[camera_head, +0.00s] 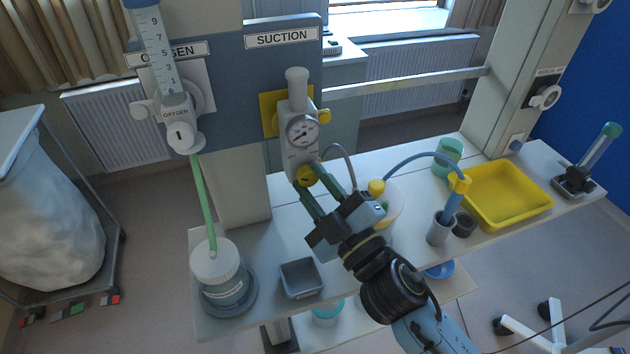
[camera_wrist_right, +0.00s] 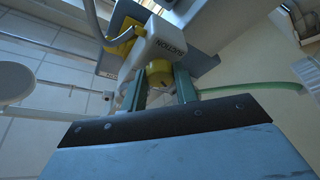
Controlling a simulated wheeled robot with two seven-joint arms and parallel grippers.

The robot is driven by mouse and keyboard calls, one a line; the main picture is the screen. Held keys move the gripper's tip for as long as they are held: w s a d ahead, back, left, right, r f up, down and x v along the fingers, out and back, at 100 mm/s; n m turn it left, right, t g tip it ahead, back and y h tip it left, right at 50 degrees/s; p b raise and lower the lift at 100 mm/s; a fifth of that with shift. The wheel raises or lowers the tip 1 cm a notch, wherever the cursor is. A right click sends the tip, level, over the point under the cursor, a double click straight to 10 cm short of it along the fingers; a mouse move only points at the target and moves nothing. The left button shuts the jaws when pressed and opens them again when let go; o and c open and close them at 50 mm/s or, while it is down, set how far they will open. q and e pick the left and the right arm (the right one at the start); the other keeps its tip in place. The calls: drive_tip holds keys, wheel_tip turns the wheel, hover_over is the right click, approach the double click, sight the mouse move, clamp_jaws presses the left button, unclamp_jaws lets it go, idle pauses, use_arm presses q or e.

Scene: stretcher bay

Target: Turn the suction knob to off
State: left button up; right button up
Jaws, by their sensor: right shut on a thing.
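The suction unit (camera_head: 298,128) is a pale regulator with a round gauge (camera_head: 302,131), mounted below the SUCTION label (camera_head: 281,37). Its yellow knob (camera_head: 307,175) is at the bottom of the unit. My right gripper (camera_head: 307,179) reaches up to it, with one green finger on each side, and is shut on the knob. In the right wrist view the knob (camera_wrist_right: 160,73) sits between the two fingers, below the unit's body (camera_wrist_right: 163,45). Any mark showing the knob's setting cannot be made out. My left gripper is in neither view.
The oxygen flowmeter (camera_head: 179,112) with its green tube hangs to the left. On the shelf stand a humidifier jar (camera_head: 220,275), a small grey tray (camera_head: 301,279), a lidded canister with yellow fitting (camera_head: 384,205) close behind my right arm, and a yellow tray (camera_head: 508,207) to the right.

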drive_tip(key=o, duration=1)
drive_tip(key=shift+b+v, duration=2.5)
drive_tip(key=shift+v, duration=4.15)
